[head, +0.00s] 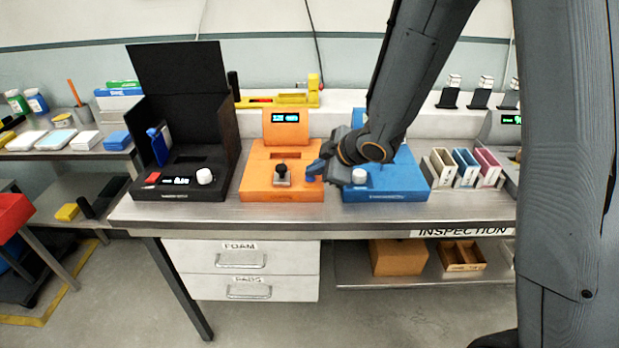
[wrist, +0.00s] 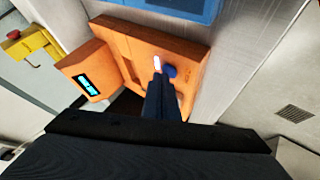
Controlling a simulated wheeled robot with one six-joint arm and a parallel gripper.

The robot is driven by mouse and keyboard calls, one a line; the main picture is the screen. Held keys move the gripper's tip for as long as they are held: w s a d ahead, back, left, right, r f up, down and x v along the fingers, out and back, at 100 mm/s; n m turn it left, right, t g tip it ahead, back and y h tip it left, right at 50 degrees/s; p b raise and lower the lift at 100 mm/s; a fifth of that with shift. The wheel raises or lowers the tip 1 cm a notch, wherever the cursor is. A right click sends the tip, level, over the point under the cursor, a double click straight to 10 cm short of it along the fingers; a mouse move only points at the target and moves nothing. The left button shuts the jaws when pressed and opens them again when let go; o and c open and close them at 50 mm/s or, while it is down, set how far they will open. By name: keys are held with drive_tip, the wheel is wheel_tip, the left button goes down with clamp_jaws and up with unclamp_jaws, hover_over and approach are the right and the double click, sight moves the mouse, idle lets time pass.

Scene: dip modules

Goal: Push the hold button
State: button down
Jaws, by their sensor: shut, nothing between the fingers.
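The orange module (head: 258,180) stands on the bench in the head view, with a lit display (head: 285,118) and a black-topped knob (head: 282,169). A blue button (wrist: 170,71) shows near its edge in the wrist view, beside a small white mark (wrist: 157,62). My gripper (head: 322,168) is at the module's right side in the head view. In the wrist view my dark fingertips (wrist: 158,79) are together, over the module and right by the blue button. Whether they touch it I cannot tell. My fingers cover part of the module's face. No hold label is readable.
A blue module (head: 395,184) with a white knob (head: 359,175) stands close on the right, partly behind my arm. A black module (head: 180,190) with a raised lid is on the left. Narrow coloured bins (head: 466,168) stand further right. Bare bench (head: 280,212) runs along the front.

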sight(314, 180)
idle(0.4)
drive_tip(key=shift+r+p, duration=0.35)
drive_tip(key=shift+p, duration=0.25)
wheel_tip(314, 180, up, 6)
drive_tip(key=p, duration=0.6)
idle(0.4)
